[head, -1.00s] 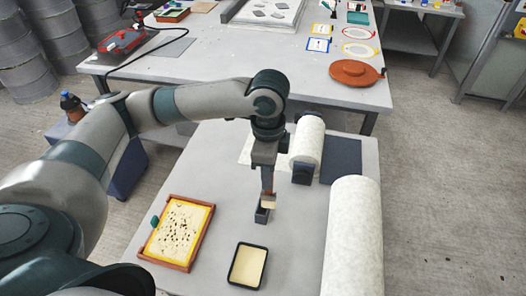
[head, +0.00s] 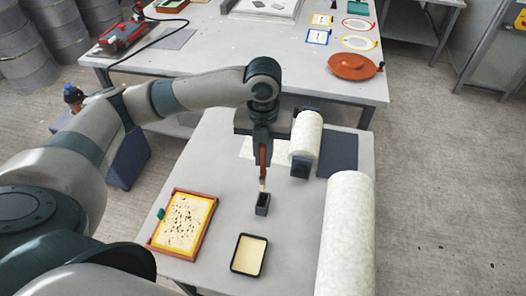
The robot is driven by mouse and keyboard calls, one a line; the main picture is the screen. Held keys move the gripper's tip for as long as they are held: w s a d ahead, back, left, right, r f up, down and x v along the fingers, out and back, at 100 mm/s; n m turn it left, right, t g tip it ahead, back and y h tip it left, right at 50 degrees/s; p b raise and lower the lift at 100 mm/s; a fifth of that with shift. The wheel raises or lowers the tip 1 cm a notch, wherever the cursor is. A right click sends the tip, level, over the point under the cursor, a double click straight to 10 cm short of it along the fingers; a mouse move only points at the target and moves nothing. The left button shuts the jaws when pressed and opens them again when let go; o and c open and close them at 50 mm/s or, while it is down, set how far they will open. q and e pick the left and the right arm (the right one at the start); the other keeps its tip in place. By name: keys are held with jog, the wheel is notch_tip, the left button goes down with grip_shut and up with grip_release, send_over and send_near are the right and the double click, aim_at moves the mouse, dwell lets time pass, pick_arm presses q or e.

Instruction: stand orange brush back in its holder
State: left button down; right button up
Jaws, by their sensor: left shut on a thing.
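My left gripper (head: 262,146) points down and is shut on the orange brush (head: 263,158). The brush hangs upright, its orange-brown handle between the fingers and its pale bristles downward, seen edge-on. Directly below is a small dark open-topped holder (head: 262,207) on the near table. The bristle tip is at the holder's far rim in the picture; I cannot tell whether it is just above or behind the opening. My right gripper is not in view.
A yellow panel in a red frame (head: 206,232) lies left of the holder, and a black tray with cream contents (head: 237,267) lies in front. A dark mat (head: 338,154) lies behind. Bare table (head: 290,215) surrounds the holder.

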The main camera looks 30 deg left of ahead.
aim_at(263, 170)
pick_arm(q)
jog(key=shift+m, duration=0.4)
jog(key=shift+a+r+p, duration=0.1)
jog(key=shift+r+p, duration=0.05)
jog(key=shift+p, duration=0.4)
jog(key=shift+f+b, duration=0.6)
jog(key=shift+f, duration=0.65)
jog(key=shift+f+b, duration=0.7)
jog(key=shift+f, duration=1.15)
jog(key=shift+f+b, duration=0.75)
jog(key=shift+f, duration=2.15)
